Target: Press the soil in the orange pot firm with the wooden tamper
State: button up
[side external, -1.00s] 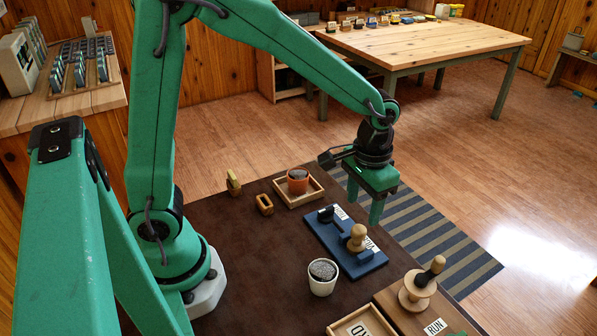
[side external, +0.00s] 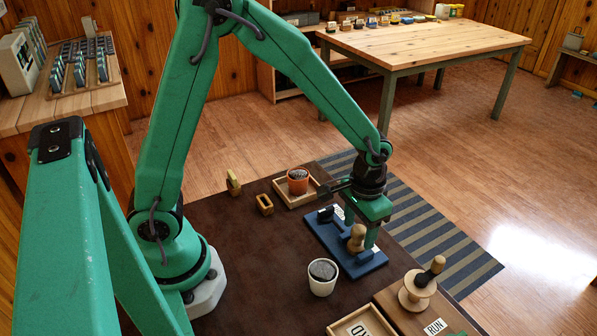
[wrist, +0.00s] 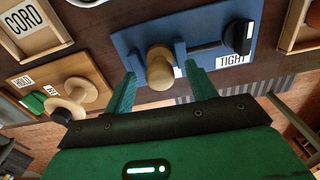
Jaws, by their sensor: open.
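My gripper (side external: 360,231) is open above the blue board (side external: 320,236). A pale wooden knob-shaped piece (side external: 356,241), which looks like the wooden tamper, stands in a fixture on that board. In the wrist view the piece (wrist: 160,70) shows between and just beyond the two fingertips. The fingers are on either side of it; I cannot tell if they touch it. The orange pot (side external: 298,187) holds dark grey soil and stands upright in a shallow wooden tray (side external: 281,195), behind and left of the gripper.
A white pot (side external: 322,284) with dark soil stands near the blue board. Small wooden blocks (side external: 265,205) stand left of the tray.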

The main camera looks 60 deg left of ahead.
jog(key=shift+c, duration=0.3)
grip_shut()
jog(key=shift+r, duration=3.05)
jog(key=w+a+r, duration=0.4)
jog(key=a+r, duration=0.4)
jog(key=a, duration=0.2)
jog(key=s+a+f, duration=0.1)
jog(key=s+a, duration=0.1)
jog(key=a, duration=0.5)
jog(key=s+a+f, duration=0.1)
jog(key=s+a, duration=0.2)
jog(key=a, duration=0.4)
jog(key=shift+a+f, duration=0.15)
jog(key=shift+f, duration=0.2)
